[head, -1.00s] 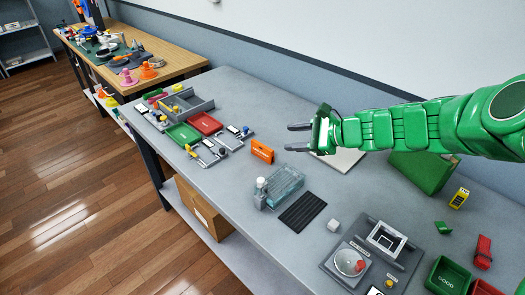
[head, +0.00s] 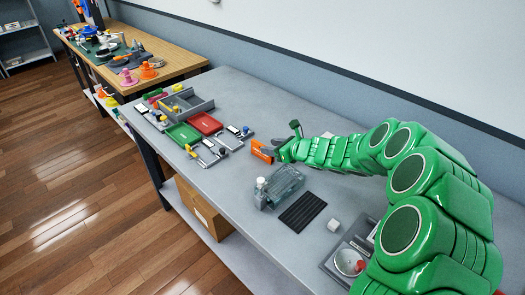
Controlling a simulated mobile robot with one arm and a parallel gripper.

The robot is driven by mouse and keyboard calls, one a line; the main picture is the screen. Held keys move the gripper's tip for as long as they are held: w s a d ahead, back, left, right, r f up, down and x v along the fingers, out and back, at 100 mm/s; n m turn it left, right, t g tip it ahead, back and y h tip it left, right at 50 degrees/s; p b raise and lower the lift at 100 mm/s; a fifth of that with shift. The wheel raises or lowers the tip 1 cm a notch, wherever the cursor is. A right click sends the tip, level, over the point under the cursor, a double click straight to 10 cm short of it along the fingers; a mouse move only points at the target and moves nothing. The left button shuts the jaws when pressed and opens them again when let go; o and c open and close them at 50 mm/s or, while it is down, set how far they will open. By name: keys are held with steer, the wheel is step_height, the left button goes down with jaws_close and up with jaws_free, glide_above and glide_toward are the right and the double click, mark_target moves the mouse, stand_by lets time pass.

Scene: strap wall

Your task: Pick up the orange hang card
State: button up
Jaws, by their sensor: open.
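The orange hang card (head: 262,151) stands on the grey workbench in the head view, behind the clear box and right of the red tray. My gripper (head: 267,150) is low at the card's right side, with its grey fingers beside or around the card's upper right part. The fingers are open. The card's right end is partly hidden by the gripper, and I cannot tell whether the fingers touch it.
A clear box (head: 284,186) and a black ribbed mat (head: 302,213) lie in front of the card. A red tray (head: 205,123), a green tray (head: 184,135) and small grey fixtures are to the left. My arm covers the bench's right side.

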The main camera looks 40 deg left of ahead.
steer(key=shift+x, duration=2.55)
steer(key=shift+f, duration=0.1)
jaws_close()
